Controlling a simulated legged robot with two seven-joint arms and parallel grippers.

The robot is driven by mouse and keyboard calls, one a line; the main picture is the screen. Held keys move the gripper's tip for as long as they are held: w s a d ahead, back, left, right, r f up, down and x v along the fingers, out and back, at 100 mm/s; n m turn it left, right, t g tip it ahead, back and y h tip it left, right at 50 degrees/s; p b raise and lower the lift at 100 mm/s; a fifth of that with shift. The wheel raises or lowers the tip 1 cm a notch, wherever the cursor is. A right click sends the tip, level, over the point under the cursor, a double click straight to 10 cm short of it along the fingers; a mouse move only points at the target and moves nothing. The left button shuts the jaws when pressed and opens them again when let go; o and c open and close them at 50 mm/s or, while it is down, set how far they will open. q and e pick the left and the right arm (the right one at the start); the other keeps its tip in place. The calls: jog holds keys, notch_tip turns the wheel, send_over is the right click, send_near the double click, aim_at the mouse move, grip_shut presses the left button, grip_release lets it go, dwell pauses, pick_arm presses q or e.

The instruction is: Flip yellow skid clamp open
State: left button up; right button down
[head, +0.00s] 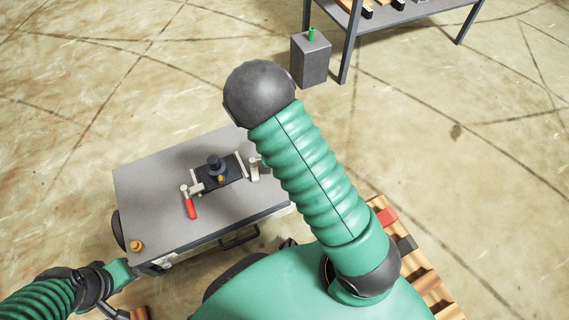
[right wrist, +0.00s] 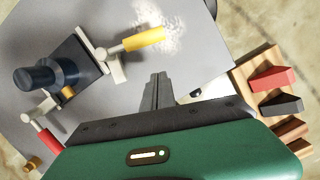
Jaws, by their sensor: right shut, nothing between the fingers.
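The yellow skid clamp (right wrist: 143,39) shows in the right wrist view, its yellow handle pointing right from a metal bracket beside the dark fixture plate. In the head view only its metal part (head: 255,168) shows; my right arm hides the handle. My right gripper (right wrist: 156,78) is shut and empty, below and slightly right of the handle in the wrist view, apart from it in the picture. It is hidden behind my arm in the head view. My left arm's end (head: 118,273) is at the lower left of the head view, beside the cart; its fingers cannot be made out.
The grey cart top (head: 150,190) holds a black cylindrical part (head: 216,165) and a red-handled clamp (head: 190,207). An orange knob (head: 136,246) is near its front-left corner. A wooden pallet (head: 425,270) with red and dark blocks is right. A shelf (head: 345,50) and grey box (head: 310,60) stand behind.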

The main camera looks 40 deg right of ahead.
jog(key=p+v, duration=0.5)
jog(key=v, duration=0.2)
jog(key=shift+r, duration=0.3)
jog(key=shift+a, duration=0.1)
jog(key=shift+w, duration=0.1)
